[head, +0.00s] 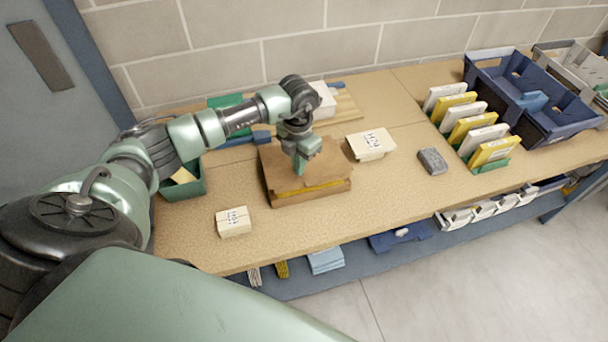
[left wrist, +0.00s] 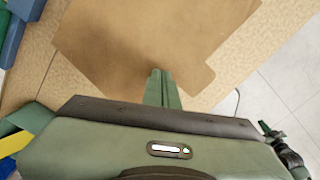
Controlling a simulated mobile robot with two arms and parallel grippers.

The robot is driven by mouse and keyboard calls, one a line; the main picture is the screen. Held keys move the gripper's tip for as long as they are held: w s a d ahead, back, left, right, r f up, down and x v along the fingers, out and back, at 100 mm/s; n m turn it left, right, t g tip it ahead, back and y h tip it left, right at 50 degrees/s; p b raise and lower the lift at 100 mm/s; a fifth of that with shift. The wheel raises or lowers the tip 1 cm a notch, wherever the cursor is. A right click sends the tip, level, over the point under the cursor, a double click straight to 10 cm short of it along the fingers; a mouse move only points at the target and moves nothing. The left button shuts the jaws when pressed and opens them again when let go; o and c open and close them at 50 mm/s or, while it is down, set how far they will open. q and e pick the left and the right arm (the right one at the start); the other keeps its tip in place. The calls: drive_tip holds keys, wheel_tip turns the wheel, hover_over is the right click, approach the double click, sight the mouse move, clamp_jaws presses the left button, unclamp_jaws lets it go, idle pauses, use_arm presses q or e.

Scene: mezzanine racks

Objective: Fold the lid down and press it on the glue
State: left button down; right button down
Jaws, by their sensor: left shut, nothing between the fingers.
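A brown cardboard box (head: 325,193) sits on the workbench with its lid (head: 325,160) lying down over the top. A yellow strip (head: 322,187) shows along the front, under the lid's edge. My left gripper (head: 299,171) points down over the lid, its fingers shut and empty. The fingertips are at or just above the lid; I cannot tell if they touch. In the left wrist view the shut fingers (left wrist: 162,75) reach over the lid's brown cardboard (left wrist: 150,40).
Labelled cream boxes stand left (head: 233,221) and right (head: 371,145) of the cardboard box. A grey block (head: 432,161), a rack of yellow and white packets (head: 470,124) and blue bins (head: 520,100) are further right. A green bin (head: 186,187) stands at left. The bench front (head: 300,225) is clear.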

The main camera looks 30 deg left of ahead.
sight(299, 178)
use_arm(q)
drive_tip(key=shift+f+b, duration=2.25)
drive_tip(key=shift+f, duration=0.6)
wheel_tip(299, 178, up, 11)
drive_tip(key=p, duration=0.7)
drive_tip(key=shift+r, duration=0.1)
